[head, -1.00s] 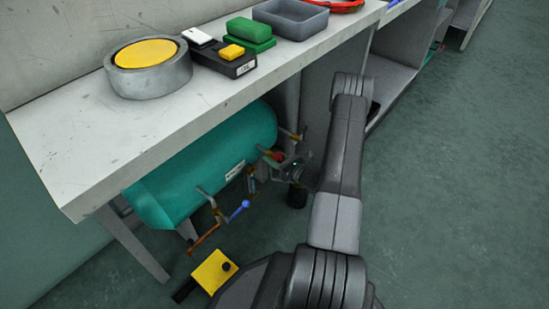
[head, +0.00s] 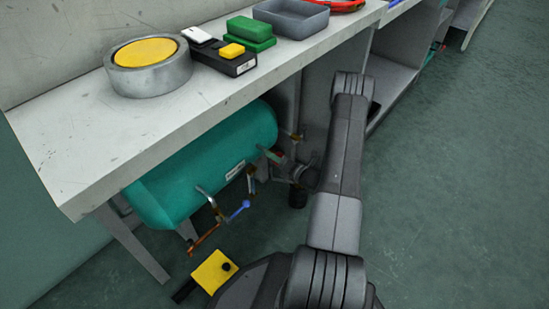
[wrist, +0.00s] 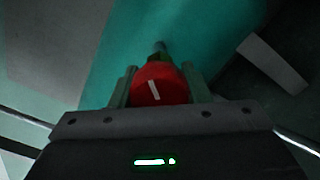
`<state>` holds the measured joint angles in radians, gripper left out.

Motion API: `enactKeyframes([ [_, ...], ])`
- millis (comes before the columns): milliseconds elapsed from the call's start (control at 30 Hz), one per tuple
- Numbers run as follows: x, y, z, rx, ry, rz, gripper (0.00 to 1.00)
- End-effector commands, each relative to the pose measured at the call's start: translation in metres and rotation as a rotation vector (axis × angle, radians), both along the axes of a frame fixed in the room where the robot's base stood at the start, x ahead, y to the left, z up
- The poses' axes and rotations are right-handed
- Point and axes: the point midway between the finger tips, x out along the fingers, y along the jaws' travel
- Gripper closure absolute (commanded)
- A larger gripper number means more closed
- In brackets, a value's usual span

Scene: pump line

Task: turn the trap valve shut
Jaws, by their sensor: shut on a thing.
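A round red valve knob (wrist: 168,88) with a white line mark sits on a stem at the teal tank (wrist: 130,50) in the wrist view. The mark leans a little from upright. My gripper (wrist: 159,76) has one finger on each side of the knob and is shut on it. In the head view my gripper (head: 279,157) is at the right end of the tank (head: 215,150), under the bench, and covers most of the knob. I cannot read a label naming this knob as the trap valve.
A blue-handled valve (head: 246,204) and an orange lever (head: 203,239) hang below the tank. A yellow box (head: 212,270) lies on the floor. The bench top (head: 150,128) overhangs the tank and carries a grey tray (head: 290,20) and other items. Floor at right is clear.

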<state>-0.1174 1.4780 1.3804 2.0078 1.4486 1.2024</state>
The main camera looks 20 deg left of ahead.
Motion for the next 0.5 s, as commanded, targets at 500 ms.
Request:
enactKeyframes([
  [500, -0.0009, 0.0000, 0.0017, 0.158, 0.458, 0.000, 0.80],
])
